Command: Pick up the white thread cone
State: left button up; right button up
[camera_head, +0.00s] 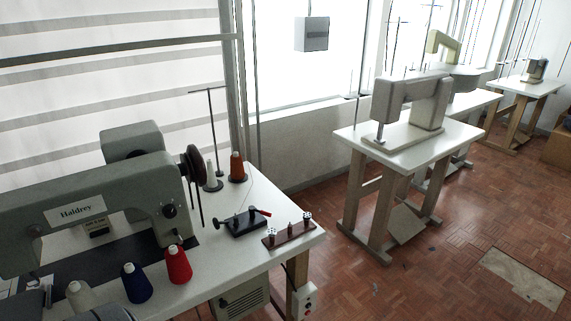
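Two pale thread cones are in view on the near white sewing table (225,262). An off-white cone (79,294) stands at the lower left, left of a blue cone (136,283) and a red cone (178,264). Its lower part is partly hidden by a dark grey shape at the bottom edge, which I cannot identify for sure. A narrower whitish cone (211,172) stands on the thread stand (216,135) at the back, beside an orange-brown cone (237,167). No fingers of my left or right gripper can be made out.
A large grey sewing machine (100,200) fills the left of the table, its handwheel (193,166) facing the thread stand. A small black winder (245,222) and a brown bobbin rack (289,234) sit toward the right edge. Open parquet floor (430,280) lies at right.

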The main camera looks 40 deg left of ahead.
aim_at(212, 183)
jog(key=i+z, duration=0.3)
jog(key=i, duration=0.7)
jog(key=i+u, duration=0.4)
jog(key=i+l+u, duration=0.1)
jog(key=u, duration=0.3)
jog(key=i+l+u, duration=0.25)
jog(key=u, duration=0.15)
jog(key=i, duration=0.05)
